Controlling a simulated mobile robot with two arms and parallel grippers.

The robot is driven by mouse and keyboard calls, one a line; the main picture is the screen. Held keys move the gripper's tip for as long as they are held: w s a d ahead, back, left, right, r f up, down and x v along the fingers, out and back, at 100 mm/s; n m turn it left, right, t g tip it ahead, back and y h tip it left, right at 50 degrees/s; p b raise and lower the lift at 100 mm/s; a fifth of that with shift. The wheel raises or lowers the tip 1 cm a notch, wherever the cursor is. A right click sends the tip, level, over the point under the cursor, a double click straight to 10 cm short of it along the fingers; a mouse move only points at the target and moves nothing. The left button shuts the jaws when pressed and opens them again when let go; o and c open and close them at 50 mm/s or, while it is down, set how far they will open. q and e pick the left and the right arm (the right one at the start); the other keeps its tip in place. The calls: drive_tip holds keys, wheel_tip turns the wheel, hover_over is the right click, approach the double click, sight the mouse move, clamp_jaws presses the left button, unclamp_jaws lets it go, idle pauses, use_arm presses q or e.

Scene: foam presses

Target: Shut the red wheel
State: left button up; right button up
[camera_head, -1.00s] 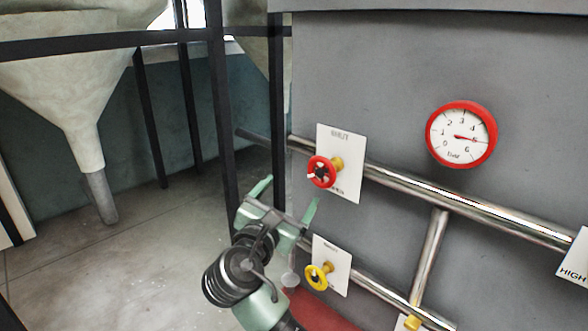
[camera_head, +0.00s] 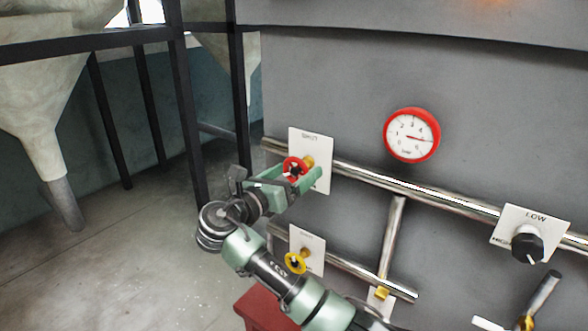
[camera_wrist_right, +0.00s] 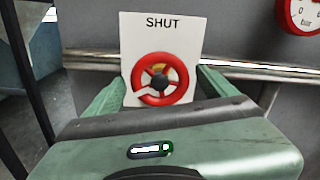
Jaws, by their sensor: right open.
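The red wheel (camera_head: 293,167) sits on a yellow stem in front of a white card on the grey wall. In the wrist view the wheel (camera_wrist_right: 160,81) is near the centre, under the word SHUT on the card (camera_wrist_right: 185,30). My right gripper (camera_head: 290,180) is open at the wheel. In the wrist view its green fingers stand to the left and right of the rim, with a gap on each side. I cannot tell how far the fingertips reach along the wheel's depth. My left gripper is not in view.
A yellow wheel (camera_head: 296,263) on a white card sits below, close to my right arm. Steel pipes (camera_head: 440,203) run along the wall. A red-rimmed gauge (camera_head: 412,135) and a black knob (camera_head: 527,244) are to the right. Black posts (camera_head: 183,110) stand at the left.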

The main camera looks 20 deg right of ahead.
drive_tip(key=shift+w+d, duration=0.1)
drive_tip(key=c, duration=1.3)
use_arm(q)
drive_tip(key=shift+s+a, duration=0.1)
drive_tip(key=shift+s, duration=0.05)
use_arm(e)
drive_tip(key=shift+c, duration=0.2)
idle(0.6)
drive_tip(key=o, duration=1.3)
drive_tip(key=shift+o, duration=0.2)
